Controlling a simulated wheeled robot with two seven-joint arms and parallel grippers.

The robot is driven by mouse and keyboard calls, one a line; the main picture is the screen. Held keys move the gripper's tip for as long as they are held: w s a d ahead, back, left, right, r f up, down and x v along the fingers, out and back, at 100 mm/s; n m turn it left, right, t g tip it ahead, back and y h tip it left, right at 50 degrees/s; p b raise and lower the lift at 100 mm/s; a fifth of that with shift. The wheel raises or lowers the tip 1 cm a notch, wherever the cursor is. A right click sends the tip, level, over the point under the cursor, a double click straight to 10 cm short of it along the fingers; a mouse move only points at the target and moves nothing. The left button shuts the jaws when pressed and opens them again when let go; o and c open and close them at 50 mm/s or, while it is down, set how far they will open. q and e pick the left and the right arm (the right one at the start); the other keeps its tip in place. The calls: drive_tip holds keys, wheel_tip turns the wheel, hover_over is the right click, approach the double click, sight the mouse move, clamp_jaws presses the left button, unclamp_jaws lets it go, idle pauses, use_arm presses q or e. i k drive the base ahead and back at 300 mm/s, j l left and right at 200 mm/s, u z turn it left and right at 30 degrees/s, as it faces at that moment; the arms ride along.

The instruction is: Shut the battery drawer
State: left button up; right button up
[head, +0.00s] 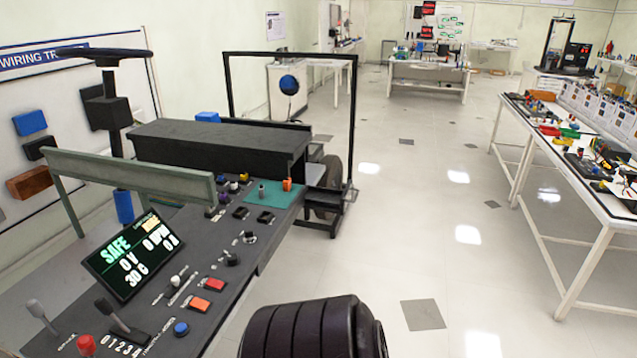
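No drawer shows clearly enough for me to name it as the battery drawer. A long dark box (215,140) lies across the chassis rig behind the control panel (212,262). At the rig's far right end, a small dark part (345,197) sticks out by the black upright frame (353,130); I cannot tell whether it belongs to a drawer. The panel's screen (130,255) reads SAFE, with 0 V under it. Neither of my grippers is in view.
A black ribbed, wheel-like shape (300,332) fills the bottom middle, right of the panel. A steering wheel (100,54) stands at the left. Open floor (420,230) lies right of the rig, up to a white bench (575,160) with parts on it.

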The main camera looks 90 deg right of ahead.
sight(325, 200)
drive_tip(key=z, duration=2.95)
drive_tip(key=i+u, duration=0.15)
drive_tip(key=u, duration=0.25)
drive_tip(key=i+l+u, duration=0.2)
drive_tip(key=u, duration=0.2)
